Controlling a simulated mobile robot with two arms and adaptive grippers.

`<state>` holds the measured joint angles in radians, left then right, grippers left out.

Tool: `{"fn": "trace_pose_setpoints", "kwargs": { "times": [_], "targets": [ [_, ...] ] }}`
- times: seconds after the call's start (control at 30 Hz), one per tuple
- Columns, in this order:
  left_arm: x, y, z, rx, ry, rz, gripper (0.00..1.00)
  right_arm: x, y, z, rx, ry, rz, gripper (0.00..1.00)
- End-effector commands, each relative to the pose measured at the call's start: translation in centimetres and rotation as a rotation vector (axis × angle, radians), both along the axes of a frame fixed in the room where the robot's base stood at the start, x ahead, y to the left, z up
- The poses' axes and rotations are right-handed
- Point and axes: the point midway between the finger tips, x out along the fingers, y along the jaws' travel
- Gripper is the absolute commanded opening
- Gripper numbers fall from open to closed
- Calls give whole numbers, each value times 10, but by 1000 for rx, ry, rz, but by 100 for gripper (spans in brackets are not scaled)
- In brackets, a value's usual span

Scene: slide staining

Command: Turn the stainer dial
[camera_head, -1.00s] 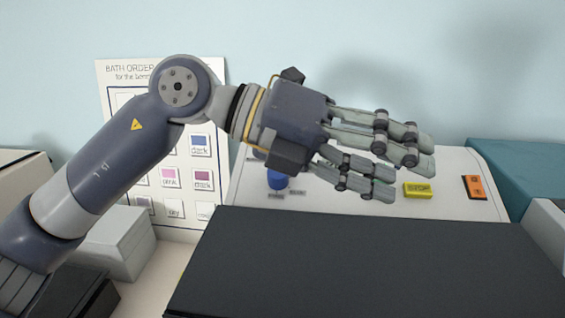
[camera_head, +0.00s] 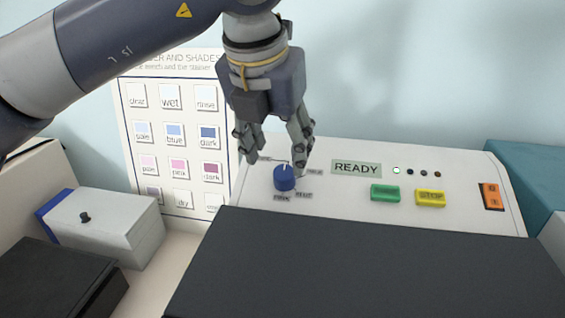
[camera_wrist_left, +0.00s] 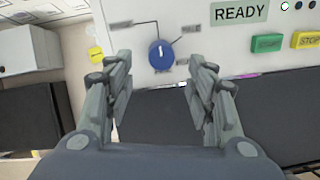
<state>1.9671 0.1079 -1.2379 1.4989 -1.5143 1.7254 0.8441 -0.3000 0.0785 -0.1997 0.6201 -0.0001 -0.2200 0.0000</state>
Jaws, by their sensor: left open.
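The stainer dial is a round blue knob (camera_head: 284,178) with a white pointer mark, on the stainer's white sloped panel (camera_head: 340,205). Small labels surround it. My left gripper (camera_head: 276,158) points down just above and behind the dial in the head view, open and empty. In the left wrist view the dial (camera_wrist_left: 161,54) lies ahead, between the lines of the two spread fingers (camera_wrist_left: 160,85). No contact with it shows. Its pointer tilts slightly right of straight up in the head view. My right gripper is not in view.
The panel has a READY display (camera_head: 356,169), a green button (camera_head: 385,193), a yellow STOP button (camera_head: 430,198) and an orange switch (camera_head: 492,196). A dark cover (camera_head: 370,265) lies in front. A shade chart (camera_head: 185,130) stands behind left; a white box (camera_head: 105,228) is at left.

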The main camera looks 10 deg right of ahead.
Motion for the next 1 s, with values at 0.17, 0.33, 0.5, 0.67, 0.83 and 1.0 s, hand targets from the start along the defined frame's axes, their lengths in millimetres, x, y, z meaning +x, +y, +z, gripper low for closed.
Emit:
{"fn": "trace_pose_setpoints", "kwargs": {
  "times": [0.17,0.33,0.5,0.67,0.83,1.0],
  "targets": [
    [10,-6,-28,0,5,-2,51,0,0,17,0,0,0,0],
    [17,-11,-48,-1,3,-2,51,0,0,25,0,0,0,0],
    [20,-12,-56,-1,1,-2,51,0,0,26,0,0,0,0],
    [20,-12,-57,-2,1,-2,51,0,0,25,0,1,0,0],
    [20,-12,-57,-2,1,-2,28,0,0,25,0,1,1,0],
    [20,-12,-57,-2,1,-2,6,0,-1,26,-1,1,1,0]
  ]
}}
